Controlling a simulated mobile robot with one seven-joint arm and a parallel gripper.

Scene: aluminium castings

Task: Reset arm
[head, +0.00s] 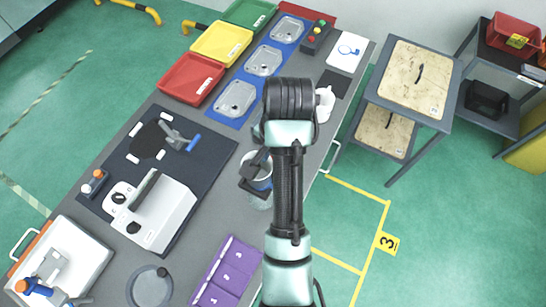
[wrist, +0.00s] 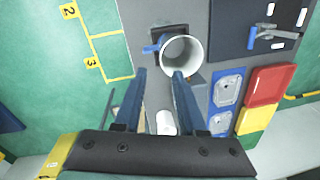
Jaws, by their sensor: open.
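My gripper (wrist: 160,72) shows in the wrist view with its two dark blue fingers apart and nothing between them. It points down over the grey bench (wrist: 145,20). A white open-topped cylinder (wrist: 182,56) stands just beyond the fingertips, close to the right one; I cannot tell the gap. In the head view my arm stands upright in the middle of the picture and hides my gripper. The cylinder (head: 262,200) shows partly beside my arm, next to a black fixture with a blue part (head: 255,174).
A white bottle (head: 325,104) stands right of my arm. Red (head: 191,79), yellow (head: 222,43) and green trays line the bench's far side, beside castings on blue mats (head: 237,97). A white machine (head: 150,212) and purple tray (head: 226,272) lie left. A side table (head: 449,112) stands right.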

